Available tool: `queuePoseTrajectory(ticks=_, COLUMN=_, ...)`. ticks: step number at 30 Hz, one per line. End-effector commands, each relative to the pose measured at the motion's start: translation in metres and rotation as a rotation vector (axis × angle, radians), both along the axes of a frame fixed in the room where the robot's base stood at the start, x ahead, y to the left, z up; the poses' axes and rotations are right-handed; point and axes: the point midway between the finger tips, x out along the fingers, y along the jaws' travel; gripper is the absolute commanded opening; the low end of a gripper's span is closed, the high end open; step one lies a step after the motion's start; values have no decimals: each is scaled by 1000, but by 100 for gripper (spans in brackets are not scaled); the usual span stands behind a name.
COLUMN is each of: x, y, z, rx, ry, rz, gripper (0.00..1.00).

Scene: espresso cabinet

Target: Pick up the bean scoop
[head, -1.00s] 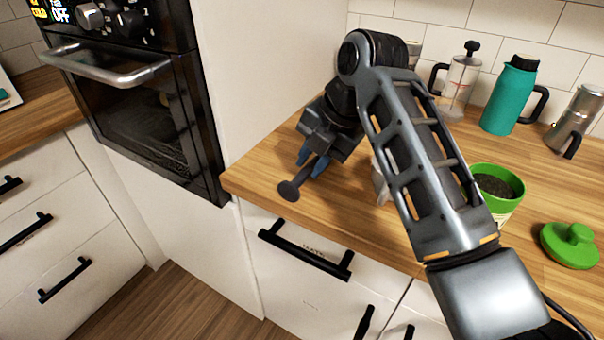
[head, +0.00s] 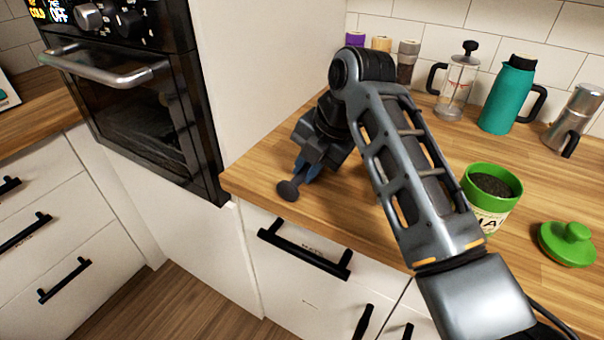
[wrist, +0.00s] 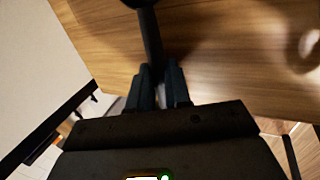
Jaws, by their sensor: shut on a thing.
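The bean scoop (head: 288,190) is dark, with a round end and a thin straight handle. In the head view it is at the left front corner of the wooden counter, round end toward the front edge. My gripper (head: 304,170) is shut on its handle with its blue fingers. In the wrist view the handle (wrist: 150,38) runs up from between the fingertips (wrist: 161,72), and the round end is cut off at the top edge. I cannot tell whether the scoop touches the counter.
A green bean canister (head: 490,205) stands open, full of dark beans, right of my arm. Its green lid (head: 567,244) lies beside it. A French press (head: 457,88), teal jug (head: 508,95), moka pot (head: 574,120) and several jars (head: 406,62) line the wall. A tall white panel borders the left.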

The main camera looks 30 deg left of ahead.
Motion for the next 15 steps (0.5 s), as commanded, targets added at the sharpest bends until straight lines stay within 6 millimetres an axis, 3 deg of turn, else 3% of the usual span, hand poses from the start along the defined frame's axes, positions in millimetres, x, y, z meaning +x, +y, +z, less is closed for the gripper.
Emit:
queuePoseTrajectory(ticks=8, x=1, y=0, z=10, rx=1, ry=-2, rz=-1, gripper=0)
queuePoseTrajectory(ticks=15, x=1, y=-1, z=44, rx=2, ry=-3, rz=0, gripper=0)
